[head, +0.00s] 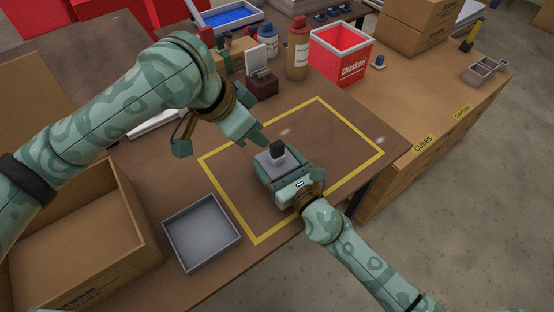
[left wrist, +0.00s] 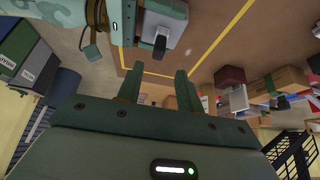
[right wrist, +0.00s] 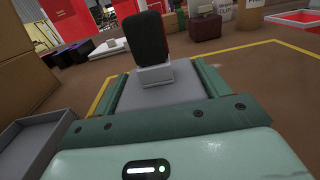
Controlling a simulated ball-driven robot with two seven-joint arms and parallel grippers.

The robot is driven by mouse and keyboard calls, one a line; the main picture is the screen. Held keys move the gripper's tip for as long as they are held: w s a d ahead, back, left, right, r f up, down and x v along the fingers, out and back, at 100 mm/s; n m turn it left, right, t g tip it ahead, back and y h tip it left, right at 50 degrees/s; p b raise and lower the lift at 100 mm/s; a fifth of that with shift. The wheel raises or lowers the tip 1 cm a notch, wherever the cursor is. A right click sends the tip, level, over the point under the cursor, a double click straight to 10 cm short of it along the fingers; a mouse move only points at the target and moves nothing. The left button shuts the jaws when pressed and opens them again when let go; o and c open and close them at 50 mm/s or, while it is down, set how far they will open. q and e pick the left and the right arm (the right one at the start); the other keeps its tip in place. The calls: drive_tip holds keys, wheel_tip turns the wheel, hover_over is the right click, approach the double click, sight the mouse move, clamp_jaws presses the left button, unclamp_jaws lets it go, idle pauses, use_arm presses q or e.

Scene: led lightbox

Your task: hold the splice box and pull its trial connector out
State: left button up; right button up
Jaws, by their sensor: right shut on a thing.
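The grey splice box (head: 265,160) is at the yellow-outlined area of the table, with the black trial connector (head: 278,148) standing up from its top. In the right wrist view the connector (right wrist: 146,38) rises from a pale socket on the grey box (right wrist: 160,94). My right gripper (head: 280,178) is shut on the box, its fingers along both sides. My left gripper (head: 258,137) is just above and left of the connector in the head view. Its fingers are apart and empty in the left wrist view (left wrist: 158,78), where box (left wrist: 175,20) and connector (left wrist: 160,44) show beyond them.
A grey tray (head: 202,232) and a cardboard box (head: 128,235) are at the left. Bottles (head: 298,50), a dark red block with a card (head: 262,86) and a red bin (head: 341,55) stand at the back. The outlined area right of the box is clear.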

use_arm(q)
drive_tip(key=shift+o, duration=0.4)
wheel_tip(320, 180, up, 3)
drive_tip(key=m, duration=0.1)
hover_over(277, 143)
drive_tip(key=s, duration=0.2)
use_arm(e)
drive_tip(key=shift+d, duration=0.1)
use_arm(q)
drive_tip(key=f+g+y, duration=0.1)
drive_tip(key=w+f+g+y, duration=0.1)
drive_tip(key=f+y, duration=0.1)
drive_tip(key=w+f+n+g+y, duration=0.1)
drive_tip(key=f, duration=0.1)
drive_tip(key=shift+d+f+y, duration=0.1)
drive_tip(key=shift+y, duration=0.2)
drive_tip(key=shift+f, duration=3.45)
